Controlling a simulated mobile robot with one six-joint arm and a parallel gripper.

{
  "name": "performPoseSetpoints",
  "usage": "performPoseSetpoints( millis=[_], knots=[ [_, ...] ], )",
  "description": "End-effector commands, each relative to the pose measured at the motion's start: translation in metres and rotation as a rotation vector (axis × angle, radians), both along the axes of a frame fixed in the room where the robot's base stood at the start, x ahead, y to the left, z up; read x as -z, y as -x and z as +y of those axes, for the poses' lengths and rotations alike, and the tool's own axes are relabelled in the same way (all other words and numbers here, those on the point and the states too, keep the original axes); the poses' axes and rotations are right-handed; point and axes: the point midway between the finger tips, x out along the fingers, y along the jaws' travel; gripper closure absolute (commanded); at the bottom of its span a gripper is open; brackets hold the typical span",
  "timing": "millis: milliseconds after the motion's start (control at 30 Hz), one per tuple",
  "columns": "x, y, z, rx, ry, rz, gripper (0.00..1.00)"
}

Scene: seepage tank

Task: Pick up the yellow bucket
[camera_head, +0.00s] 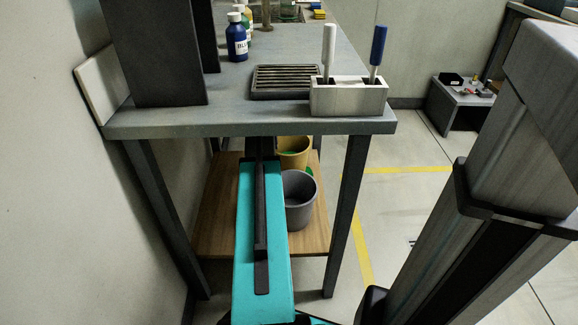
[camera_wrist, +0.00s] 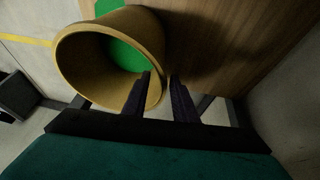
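The yellow bucket (camera_head: 291,160) stands on the wooden lower shelf under the table, behind a grey bucket and partly hidden by my arm in the head view. In the wrist view the yellow bucket (camera_wrist: 78,38) fills the upper left, its mouth facing the camera and green showing inside. My gripper (camera_wrist: 161,76) is open. Its left finger overlaps the bucket's mouth and its right finger lies just outside the wall, so the near wall appears between them. A gap shows beside the right finger; I cannot tell whether either finger touches. The gripper is hidden in the head view.
The grey bucket (camera_head: 301,204) stands on the wooden shelf (camera_head: 313,232), close beside my arm. Table legs (camera_head: 350,210) flank the shelf. The tabletop (camera_head: 150,121) above holds a blue bottle (camera_head: 237,40), a slotted tray (camera_head: 284,82) and a pale holder (camera_head: 348,98). Open floor lies to the right.

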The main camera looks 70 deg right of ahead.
Motion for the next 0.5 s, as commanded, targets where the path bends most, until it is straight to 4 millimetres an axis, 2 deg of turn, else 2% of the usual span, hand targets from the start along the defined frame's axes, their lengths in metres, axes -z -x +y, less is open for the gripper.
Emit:
performPoseSetpoints(
  millis=[267,500],
  knots=[
    [0.002,-0.001,0.000,0.000,0.000,0.000,0.75],
    [0.020,-0.002,-0.007,-0.001,0.000,0.000,0.75]
  ],
)
